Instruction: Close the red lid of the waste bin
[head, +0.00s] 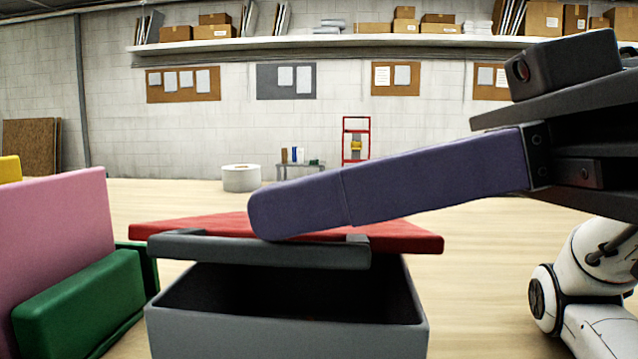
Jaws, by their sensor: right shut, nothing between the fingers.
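The waste bin (285,338) is a grey open box at the bottom centre, with its dark inside showing. Its red lid (415,236) is seen almost edge-on above the opening, with a dark grey bar (260,252) along its near edge. A clear gap shows between the bar and the bin's front rim, so the lid is not down on the rim. My right gripper (272,212) reaches in from the right with its long purple fingers together and empty. The fingers cross in front of the lid and hide part of it; I cannot tell whether they touch it. My left gripper is not in view.
A pink panel (52,222) and a green block (80,305) stand close to the left of the bin. Far back are a white round tub (241,179), a small bench (300,168) and a red rack (356,140).

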